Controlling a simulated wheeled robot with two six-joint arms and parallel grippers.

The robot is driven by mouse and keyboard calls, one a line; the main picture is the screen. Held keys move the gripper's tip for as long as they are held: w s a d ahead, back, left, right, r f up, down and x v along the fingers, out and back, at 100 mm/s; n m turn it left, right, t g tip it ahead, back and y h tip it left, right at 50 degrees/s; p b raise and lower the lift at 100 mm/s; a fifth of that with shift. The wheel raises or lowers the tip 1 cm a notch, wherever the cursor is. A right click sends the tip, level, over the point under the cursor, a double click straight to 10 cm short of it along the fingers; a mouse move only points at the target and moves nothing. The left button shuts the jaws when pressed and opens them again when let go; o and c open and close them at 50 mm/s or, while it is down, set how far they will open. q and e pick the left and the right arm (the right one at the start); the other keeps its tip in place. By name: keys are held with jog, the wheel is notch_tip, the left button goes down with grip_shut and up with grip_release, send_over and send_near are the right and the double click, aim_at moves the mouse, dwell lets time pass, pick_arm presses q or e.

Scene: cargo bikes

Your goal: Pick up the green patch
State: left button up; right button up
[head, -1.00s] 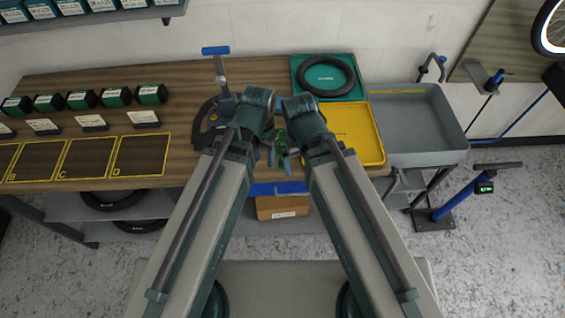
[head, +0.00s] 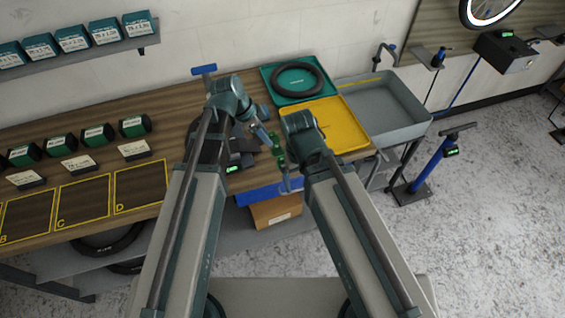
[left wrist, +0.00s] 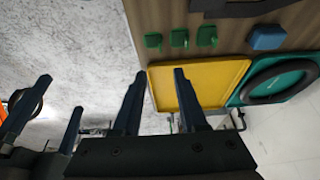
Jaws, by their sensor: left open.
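Several small green pieces, which look like the patches, sit in a row on the wooden bench near its front edge. The left wrist view shows one green patch (left wrist: 152,40), a middle one (left wrist: 179,37) and another (left wrist: 207,35). In the head view a green patch (head: 277,153) shows between my arms, with the others partly hidden. My left gripper (head: 265,134) is open and empty, above the bench beside the patches; its fingers also show in the left wrist view (left wrist: 160,75). My right gripper (head: 287,182) is near the bench's front edge, its fingers apart in the left wrist view (left wrist: 60,95).
A yellow tray (head: 345,118) and a green tray (head: 272,83) holding a black tyre (head: 297,78) lie right of and behind the patches. A blue block (left wrist: 268,37) sits near the patches. A grey basin (head: 400,108) stands right. Marked squares (head: 140,187) lie left.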

pick_arm(q)
jog(key=b+x, duration=0.7)
jog(key=x, duration=0.1)
jog(key=shift+a, duration=0.2)
jog(key=shift+d+f, duration=0.15)
jog(key=shift+f, duration=0.05)
jog(key=shift+b, duration=0.35)
jog(key=b+x, duration=0.4)
jog(key=shift+f, duration=0.45)
jog(key=shift+f+b, duration=0.3)
jog(key=shift+b, duration=0.15)
jog(key=shift+r, duration=0.1)
grip_shut()
